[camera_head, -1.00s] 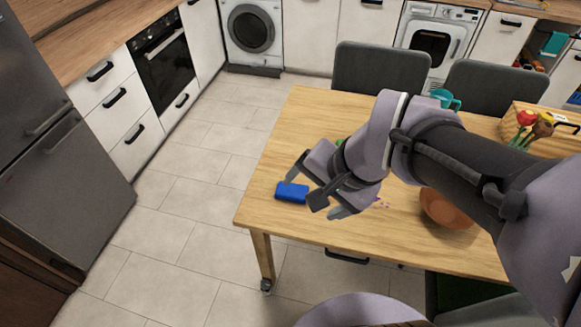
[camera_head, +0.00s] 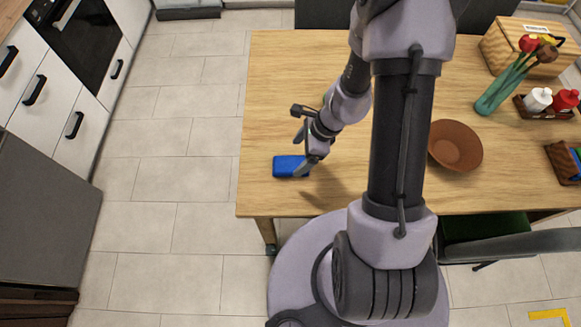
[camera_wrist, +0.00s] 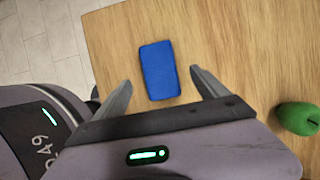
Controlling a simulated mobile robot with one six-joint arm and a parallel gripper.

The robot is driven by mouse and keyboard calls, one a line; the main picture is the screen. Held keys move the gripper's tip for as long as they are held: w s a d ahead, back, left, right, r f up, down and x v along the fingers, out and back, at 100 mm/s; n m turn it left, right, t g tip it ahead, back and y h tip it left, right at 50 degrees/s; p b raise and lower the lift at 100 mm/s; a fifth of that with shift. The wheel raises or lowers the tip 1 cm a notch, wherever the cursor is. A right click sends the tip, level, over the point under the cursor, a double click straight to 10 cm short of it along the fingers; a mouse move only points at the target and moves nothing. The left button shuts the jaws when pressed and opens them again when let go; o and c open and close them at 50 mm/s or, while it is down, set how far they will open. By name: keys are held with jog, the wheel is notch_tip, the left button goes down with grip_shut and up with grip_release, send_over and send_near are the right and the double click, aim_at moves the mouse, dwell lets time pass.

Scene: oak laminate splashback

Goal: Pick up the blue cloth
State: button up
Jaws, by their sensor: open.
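The blue cloth (camera_head: 289,167) is a small folded rectangle lying flat on the wooden table (camera_head: 270,100), near its left edge. In the wrist view the cloth (camera_wrist: 159,70) lies ahead of my gripper (camera_wrist: 157,85), between the lines of its two spread fingers. My gripper is open and empty. In the head view my gripper (camera_head: 303,155) is just right of the cloth, one finger overlapping its right end in the picture. Whether that finger touches the cloth I cannot tell.
A green fruit (camera_wrist: 298,118) lies on the table to the right in the wrist view. A brown bowl (camera_head: 455,146), a vase with flowers (camera_head: 505,80), a wicker box (camera_head: 520,45) and a condiment tray (camera_head: 545,108) stand on the right. The table around the cloth is clear.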

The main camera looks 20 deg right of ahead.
aim_at(292, 164)
jog(key=b+x, duration=0.3)
jog(key=x, duration=0.2)
jog(key=shift+f, duration=0.25)
jog(key=shift+r, duration=0.15)
jog(key=c, duration=1.4)
jog(key=shift+c, duration=0.2)
